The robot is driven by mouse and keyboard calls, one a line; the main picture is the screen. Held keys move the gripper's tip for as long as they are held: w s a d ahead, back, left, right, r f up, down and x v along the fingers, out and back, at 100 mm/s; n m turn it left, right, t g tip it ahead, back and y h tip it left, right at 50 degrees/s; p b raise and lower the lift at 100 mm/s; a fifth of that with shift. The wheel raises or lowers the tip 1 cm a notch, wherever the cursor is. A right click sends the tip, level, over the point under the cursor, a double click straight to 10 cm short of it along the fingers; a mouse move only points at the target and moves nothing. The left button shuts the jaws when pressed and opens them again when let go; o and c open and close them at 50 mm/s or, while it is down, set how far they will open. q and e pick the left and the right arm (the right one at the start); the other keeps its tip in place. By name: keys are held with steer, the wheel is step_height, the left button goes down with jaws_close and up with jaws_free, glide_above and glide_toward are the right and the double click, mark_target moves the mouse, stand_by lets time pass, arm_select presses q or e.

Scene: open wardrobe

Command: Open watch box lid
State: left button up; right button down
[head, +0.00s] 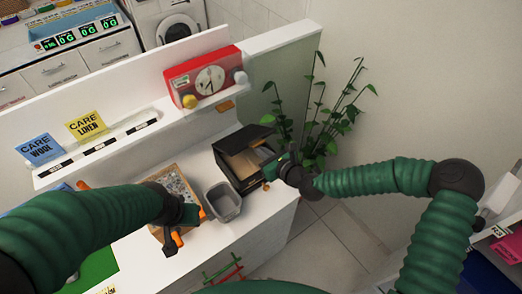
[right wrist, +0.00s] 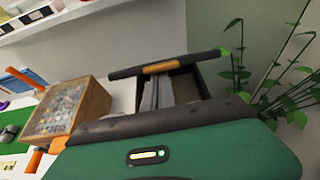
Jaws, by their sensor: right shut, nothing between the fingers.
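The watch box (head: 226,163) is a dark box on the white counter, right of the grey bin. Its dark lid (head: 243,138) is raised and tilted along the back, and a tan interior shows under it. In the right wrist view the dark lid edge (right wrist: 195,60) has a wooden strip, with grey and dark interior below. My right gripper (head: 268,172) is shut and empty at the box's right front side; whether it touches the box is unclear. My left gripper (head: 172,238) is over the wooden tray's front edge; its fingers are partly hidden.
A wooden tray of pebbles (head: 175,182) and a grey bin (head: 222,202) stand left of the box. A red clock box (head: 205,78) is on the ledge behind. A leafy plant (head: 315,135) stands close on the right. The counter's front right is clear.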

steer(key=shift+g+h, duration=0.5)
steer(key=shift+g, duration=0.2)
steer(key=r+p, duration=0.2)
steer(key=w+r+p, duration=0.1)
steer(key=p, duration=0.2)
steer(key=w+r+p, duration=0.1)
steer(key=r+p, duration=0.1)
steer(key=shift+r, duration=0.3)
steer(key=shift+w+a+r+g+p, duration=0.3)
steer(key=shift+w+a+r+p, duration=0.15)
steer(key=shift+p, duration=0.45)
steer(key=w+a+r+p, duration=0.1)
steer(key=w+a+r, duration=0.2)
steer(key=w, duration=0.3)
steer(key=shift+a+r+p, duration=0.4)
steer(key=shift+a, duration=0.25)
